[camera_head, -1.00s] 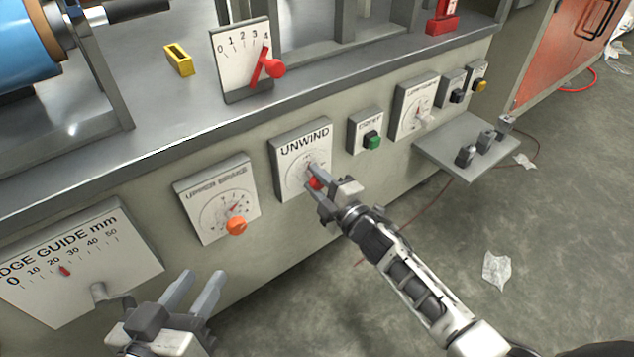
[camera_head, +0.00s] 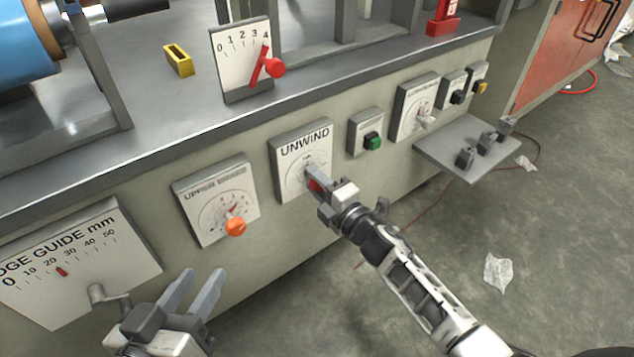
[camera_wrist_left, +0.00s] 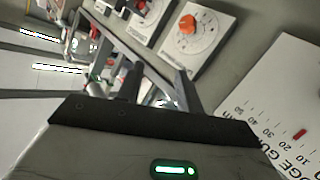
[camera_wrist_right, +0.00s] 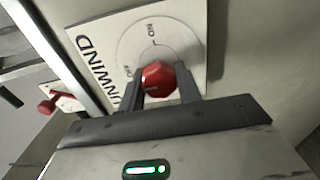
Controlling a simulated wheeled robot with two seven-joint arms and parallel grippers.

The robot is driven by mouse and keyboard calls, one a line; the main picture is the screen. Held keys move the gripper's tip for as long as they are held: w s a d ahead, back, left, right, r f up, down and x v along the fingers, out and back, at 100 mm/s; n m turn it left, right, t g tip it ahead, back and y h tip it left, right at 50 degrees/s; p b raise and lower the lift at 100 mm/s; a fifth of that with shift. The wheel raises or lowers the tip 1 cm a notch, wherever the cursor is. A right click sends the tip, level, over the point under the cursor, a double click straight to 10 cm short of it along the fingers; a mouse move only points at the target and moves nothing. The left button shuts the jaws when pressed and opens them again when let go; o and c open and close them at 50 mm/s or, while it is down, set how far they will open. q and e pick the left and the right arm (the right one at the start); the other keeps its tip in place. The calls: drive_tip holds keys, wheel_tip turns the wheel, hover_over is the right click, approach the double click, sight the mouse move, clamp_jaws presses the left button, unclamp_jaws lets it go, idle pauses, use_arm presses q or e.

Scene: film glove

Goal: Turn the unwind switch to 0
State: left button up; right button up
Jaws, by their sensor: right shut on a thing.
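The unwind switch is a red knob on a white dial plate (camera_head: 290,165) labelled UNWIND, on the front of the machine. My right gripper (camera_head: 312,184) is at the knob in the head view and hides part of it and of the dial. In the right wrist view the red knob (camera_wrist_right: 157,78) sits between the two fingers of my right gripper (camera_wrist_right: 163,92), which is shut on it. The plate's small dial markings are hard to read. My left gripper (camera_head: 198,290) is open and empty, below and left of the upper brake dial.
The upper brake plate (camera_head: 217,198) with an orange knob is left of the unwind plate. The edge guide plate (camera_head: 75,262) is further left. A green button box (camera_head: 367,132) and a small shelf (camera_head: 450,155) are to the right.

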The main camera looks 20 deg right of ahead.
drive_tip(key=o, duration=1)
drive_tip(key=shift+c, duration=0.2)
drive_tip(key=shift+s+d, duration=0.1)
drive_tip(key=shift+s, duration=0.25)
use_arm(q)
drive_tip(key=a+f+m+g+p, duration=0.1)
drive_tip(key=p, duration=0.2)
drive_tip(key=shift+s+f+y, duration=0.15)
drive_tip(key=shift+y, duration=0.25)
use_arm(e)
drive_tip(key=v, duration=1.5)
drive_tip(key=shift+s, duration=0.15)
